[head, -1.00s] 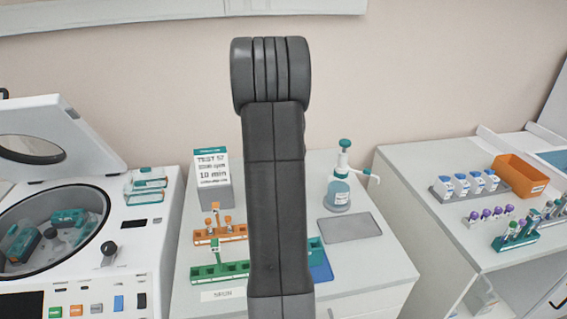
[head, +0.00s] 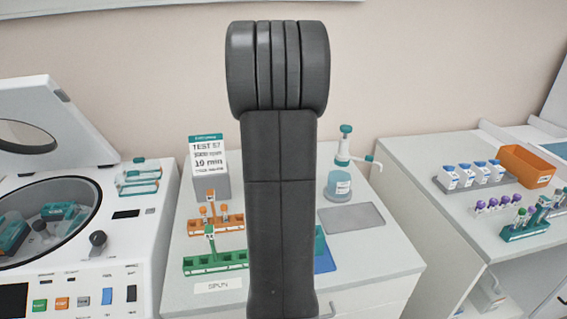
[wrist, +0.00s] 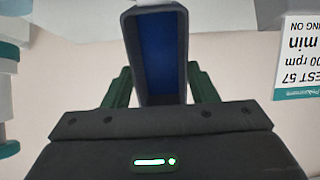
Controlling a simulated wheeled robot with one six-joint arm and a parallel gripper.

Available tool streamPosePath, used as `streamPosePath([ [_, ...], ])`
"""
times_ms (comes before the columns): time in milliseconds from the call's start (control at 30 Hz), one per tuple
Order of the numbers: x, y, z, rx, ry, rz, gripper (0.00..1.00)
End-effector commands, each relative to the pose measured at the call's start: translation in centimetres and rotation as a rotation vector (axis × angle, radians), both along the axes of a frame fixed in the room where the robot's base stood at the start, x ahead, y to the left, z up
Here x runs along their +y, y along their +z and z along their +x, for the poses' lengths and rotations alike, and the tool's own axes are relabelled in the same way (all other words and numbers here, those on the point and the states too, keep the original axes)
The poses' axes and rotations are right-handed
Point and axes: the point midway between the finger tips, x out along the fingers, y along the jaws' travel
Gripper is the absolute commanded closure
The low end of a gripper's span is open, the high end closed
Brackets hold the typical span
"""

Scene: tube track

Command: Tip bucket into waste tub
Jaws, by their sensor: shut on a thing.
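In the wrist view my gripper (wrist: 160,88) has a green finger on each side of a narrow dark grey bucket (wrist: 185,20) with a blue inside, and it is shut on it. The bucket's open side faces the wrist camera, and no contents can be made out inside. In the head view my dark arm stands upright in the middle and hides the gripper and the bucket. An orange tub (head: 527,166) with a small white label stands on the right bench; I cannot read whether it is the waste tub.
A centrifuge (head: 75,250) with its lid up is at left. The middle bench holds a sign (head: 209,165), orange (head: 215,226) and green racks (head: 215,264), a pump bottle (head: 340,185) and a grey tray (head: 352,218). Tube racks (head: 525,232) and white-labelled bottles stand at right. A gap separates the benches.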

Motion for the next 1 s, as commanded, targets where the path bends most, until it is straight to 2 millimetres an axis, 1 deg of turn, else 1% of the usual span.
streamPosePath([
  [33, 0.0, -0.6, 0.0, -0.015, -0.001, 0.002, 0.69],
  [1000, -0.3, -1.0, -1.4, -0.254, 0.0, 0.051, 0.69],
])
